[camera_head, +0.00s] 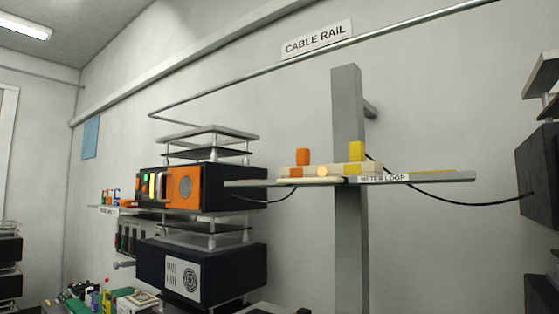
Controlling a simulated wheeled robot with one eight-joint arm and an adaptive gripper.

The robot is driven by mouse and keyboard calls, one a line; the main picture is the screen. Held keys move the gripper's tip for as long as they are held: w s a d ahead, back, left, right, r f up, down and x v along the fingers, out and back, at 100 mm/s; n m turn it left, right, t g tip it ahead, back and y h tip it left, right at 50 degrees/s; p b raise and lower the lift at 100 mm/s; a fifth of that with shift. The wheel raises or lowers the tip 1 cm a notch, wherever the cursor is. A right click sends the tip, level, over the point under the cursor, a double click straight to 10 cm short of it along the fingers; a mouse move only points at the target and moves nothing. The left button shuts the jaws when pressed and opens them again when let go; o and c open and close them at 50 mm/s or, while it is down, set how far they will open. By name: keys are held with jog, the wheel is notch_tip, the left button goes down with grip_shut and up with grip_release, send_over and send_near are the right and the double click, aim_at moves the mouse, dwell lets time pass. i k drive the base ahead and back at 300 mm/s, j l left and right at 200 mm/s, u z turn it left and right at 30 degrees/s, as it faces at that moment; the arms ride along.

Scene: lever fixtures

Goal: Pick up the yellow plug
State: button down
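A yellow plug (357,151) stands upright at the right of a cream fixture (325,170) on the shelf (440,177) labelled "METER LOOP". A yellow block sits directly under it; I cannot tell whether the plug is seated in it. An orange plug (303,157) stands to its left on the same fixture. A round pale yellow part (322,170) shows on the fixture's front. My gripper is not in view.
A grey post (348,230) carries the shelf, and a black cable (460,200) runs right from it. Orange-and-black equipment (210,188) stands on a rack to the left. A metal rail (300,60) crosses above. Dark equipment (540,175) stands at the right edge.

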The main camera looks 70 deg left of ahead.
aim_at(356, 152)
jog(key=u, duration=2.15)
jog(key=i+l+z, duration=0.35)
